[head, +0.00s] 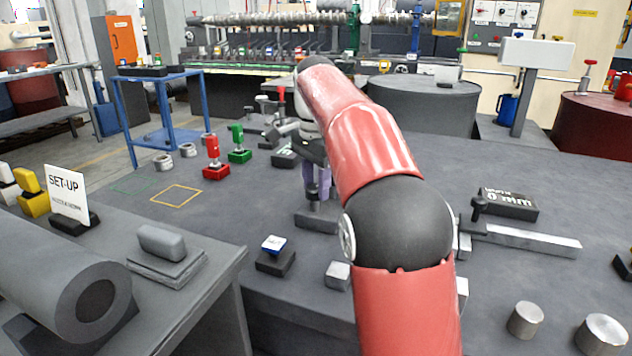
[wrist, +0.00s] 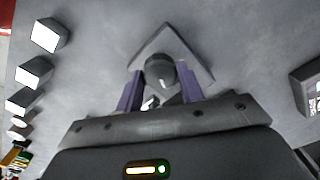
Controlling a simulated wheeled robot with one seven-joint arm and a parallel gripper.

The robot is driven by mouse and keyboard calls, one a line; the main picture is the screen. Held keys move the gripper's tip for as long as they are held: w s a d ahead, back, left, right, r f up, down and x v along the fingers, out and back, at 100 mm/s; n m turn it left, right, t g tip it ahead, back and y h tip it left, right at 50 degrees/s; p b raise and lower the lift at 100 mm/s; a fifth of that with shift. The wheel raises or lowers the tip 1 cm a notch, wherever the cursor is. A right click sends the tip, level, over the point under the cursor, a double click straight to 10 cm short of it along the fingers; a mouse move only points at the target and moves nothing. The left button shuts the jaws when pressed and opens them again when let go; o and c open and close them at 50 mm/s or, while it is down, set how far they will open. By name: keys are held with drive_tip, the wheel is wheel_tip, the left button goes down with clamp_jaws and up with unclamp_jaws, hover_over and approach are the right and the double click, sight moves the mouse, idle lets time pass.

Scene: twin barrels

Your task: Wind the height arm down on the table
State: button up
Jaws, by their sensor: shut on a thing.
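A dark grey round knob (wrist: 160,70) stands over a flat, pointed grey plate (wrist: 194,53) in the wrist view. I take the two to be the height arm, though no label shows on them. In the head view the plate (head: 318,221) lies low over the dark table, with a dark post (head: 314,198) standing on it. My gripper (head: 317,188) points down there, and its purple fingers also show in the wrist view (wrist: 160,88). They stand on either side of the knob, shut on it. My red arm hides part of the table to the right.
A long bar with a dark handle (head: 530,240) lies to the right. Red (head: 214,160) and green (head: 238,145) pieces stand behind left, near a yellow outlined square (head: 176,195).

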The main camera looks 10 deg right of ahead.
sight(315, 187)
drive_tip(key=shift+n, duration=0.3)
drive_tip(key=n, duration=0.6)
drive_tip(key=shift+w, duration=0.1)
drive_tip(key=n, duration=0.7)
drive_tip(key=shift+n, duration=0.3)
idle(0.4)
drive_tip(key=o, duration=1)
drive_tip(key=shift+a+r, duration=0.1)
drive_tip(key=shift+r, duration=3.75)
